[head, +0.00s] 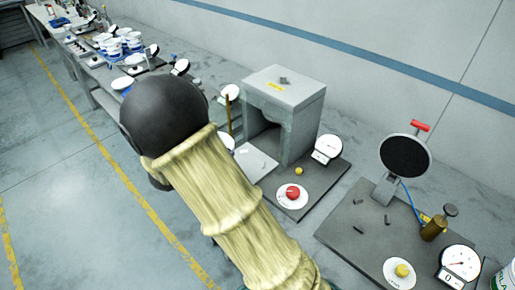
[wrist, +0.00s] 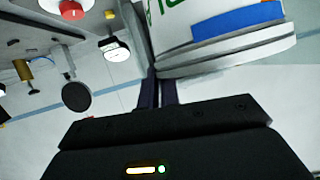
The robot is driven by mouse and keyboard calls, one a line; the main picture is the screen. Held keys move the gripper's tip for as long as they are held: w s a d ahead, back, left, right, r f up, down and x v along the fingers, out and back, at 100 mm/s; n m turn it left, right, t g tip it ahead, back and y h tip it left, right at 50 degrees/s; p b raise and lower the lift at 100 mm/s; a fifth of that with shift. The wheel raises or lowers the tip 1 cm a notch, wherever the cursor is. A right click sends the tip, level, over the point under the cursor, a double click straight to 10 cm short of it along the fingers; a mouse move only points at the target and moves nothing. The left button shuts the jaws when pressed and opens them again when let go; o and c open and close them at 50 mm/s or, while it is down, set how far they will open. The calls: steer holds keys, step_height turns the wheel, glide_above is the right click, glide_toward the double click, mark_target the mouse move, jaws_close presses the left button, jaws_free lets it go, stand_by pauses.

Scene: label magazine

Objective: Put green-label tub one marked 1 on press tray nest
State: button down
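A white tub (wrist: 235,35) with green lettering and a blue patch fills the upper right of the wrist view, tilted and cut off by the edge. Its number does not show. My gripper (wrist: 160,88) has its two dark fingers close together at the tub's rim and seems pinched on it; the exact contact is hard to see. In the head view my arm hides the gripper and this tub. A grey box-shaped press (head: 300,92) stands at the centre, with an open front and a pale plate (head: 255,161) before it. Which part is the tray nest is unclear.
A red button (head: 293,192) and a dial (head: 327,149) stand beside the press. To the right are a black disc on a stand (head: 405,156), a brass pot (head: 437,224) and another tub (head: 507,279). Cluttered benches stand at the back left. The left floor is clear.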

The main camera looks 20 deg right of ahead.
steer(key=d+r+p+x, duration=0.1)
steer(key=r+p+x, duration=0.1)
steer(key=x, duration=1.1)
steer(key=shift+s+d+p, duration=0.15)
steer(key=shift+d+p, duration=0.35)
steer(key=shift+d, duration=0.15)
step_height(320, 180, down, 4)
steer(key=shift+d+r+p, duration=0.1)
steer(key=shift+d+p, duration=0.05)
steer(key=shift+p, duration=0.6)
steer(key=c, duration=1.6)
jaws_free()
